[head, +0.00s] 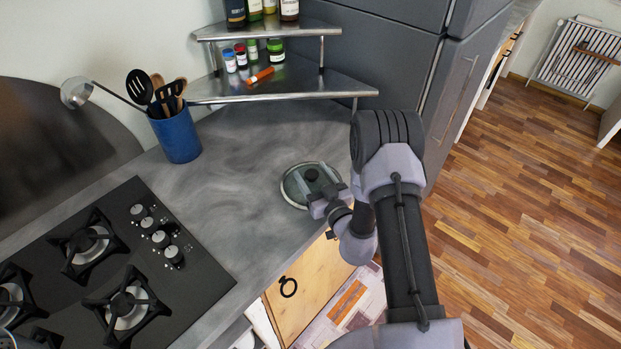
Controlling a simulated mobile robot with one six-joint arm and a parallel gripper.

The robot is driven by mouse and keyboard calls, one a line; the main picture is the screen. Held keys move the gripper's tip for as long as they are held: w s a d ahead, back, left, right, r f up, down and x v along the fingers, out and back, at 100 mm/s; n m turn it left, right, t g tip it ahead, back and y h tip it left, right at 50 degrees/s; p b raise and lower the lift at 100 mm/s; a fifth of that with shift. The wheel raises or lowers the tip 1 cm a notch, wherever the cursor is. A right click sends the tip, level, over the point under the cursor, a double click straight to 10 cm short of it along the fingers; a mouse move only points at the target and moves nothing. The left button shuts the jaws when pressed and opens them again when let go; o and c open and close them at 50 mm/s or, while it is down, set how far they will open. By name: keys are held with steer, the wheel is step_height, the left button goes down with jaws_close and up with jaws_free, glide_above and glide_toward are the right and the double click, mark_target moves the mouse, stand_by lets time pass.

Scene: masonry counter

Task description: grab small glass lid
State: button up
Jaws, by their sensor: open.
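The small glass lid (292,188) lies on the grey counter near its front edge, in the middle of the head view. It is round and greenish, with a pale rim and a dark knob (311,174) on top. My gripper (316,192) is over the lid's near right part, close to the knob, and is open. The gripper and wrist hide the lid's lower right part. I cannot tell whether the fingers touch the lid or the knob.
A gas hob (190,240) is at the left. A blue utensil holder (178,138) stands behind it. A steel corner shelf (290,88) with jars and bottles is at the back. A dark fridge (395,60) stands right. The counter between hob and lid is clear.

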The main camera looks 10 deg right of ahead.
steer(key=shift+w, duration=0.2)
steer(key=shift+s+a+r, duration=0.1)
steer(key=shift+s, duration=0.1)
steer(key=shift+s+r, duration=0.1)
steer(key=shift+s, duration=0.05)
steer(key=shift+c, duration=1.1)
jaws_close()
